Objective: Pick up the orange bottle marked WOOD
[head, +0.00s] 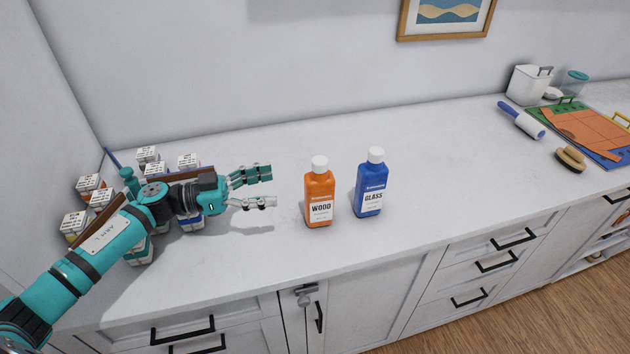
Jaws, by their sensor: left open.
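The orange bottle (320,193) with a white cap and a white WOOD label stands upright on the white counter (290,265). My left gripper (272,187) is to the left of it, with its fingers apart and pointing right toward the bottle. A gap shows between the fingertips and the bottle, and nothing is between the fingers. A blue bottle (370,183) marked GLASS, with a white cap, stands upright just to the right of the orange one. My right gripper is not in view.
Several small labelled boxes (76,224) stand at the counter's left end, partly hidden behind my left arm. At the right lie a lint roller (525,121), a brush (570,159) and coloured sheets (580,132), near a white bin (527,85). The counter between is clear.

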